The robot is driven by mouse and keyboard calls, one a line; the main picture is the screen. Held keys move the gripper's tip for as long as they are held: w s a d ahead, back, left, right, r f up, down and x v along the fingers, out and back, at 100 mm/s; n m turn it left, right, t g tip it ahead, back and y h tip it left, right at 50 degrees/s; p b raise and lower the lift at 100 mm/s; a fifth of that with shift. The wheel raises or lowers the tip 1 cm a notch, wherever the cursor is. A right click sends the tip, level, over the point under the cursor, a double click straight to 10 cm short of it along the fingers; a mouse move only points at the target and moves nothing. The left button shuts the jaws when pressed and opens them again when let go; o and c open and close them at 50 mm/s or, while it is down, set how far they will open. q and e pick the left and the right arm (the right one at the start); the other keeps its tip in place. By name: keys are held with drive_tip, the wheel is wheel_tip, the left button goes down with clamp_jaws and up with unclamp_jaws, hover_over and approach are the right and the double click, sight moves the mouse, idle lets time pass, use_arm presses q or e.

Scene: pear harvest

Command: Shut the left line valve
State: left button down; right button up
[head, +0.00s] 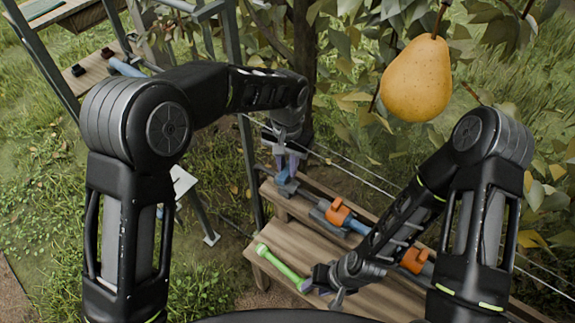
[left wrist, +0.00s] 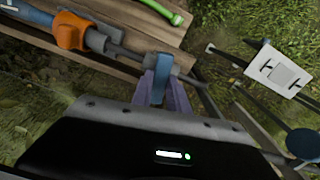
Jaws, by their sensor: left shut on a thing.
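My left gripper (head: 288,160) reaches down to the far left end of a line along the wooden bench. It is shut on a blue valve lever (head: 286,182), which also shows between the purple-grey fingers in the left wrist view (left wrist: 158,80). The lever sits at the end of the grey pipe fitting; its exact angle to the pipe is hard to tell.
Orange fittings sit along the line, one at the middle (head: 338,212) and one farther right (head: 414,260). A large pear (head: 417,80) hangs at upper right among leaves. A metal post (head: 241,110) stands left of the bench, and thin wires run behind it.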

sight(288, 169)
use_arm(q)
drive_tip(key=shift+m, duration=1.1)
drive_tip(key=c, duration=1.3)
unclamp_jaws()
drive_tip(key=shift+r+b, duration=0.4)
drive_tip(key=shift+r, duration=3.55)
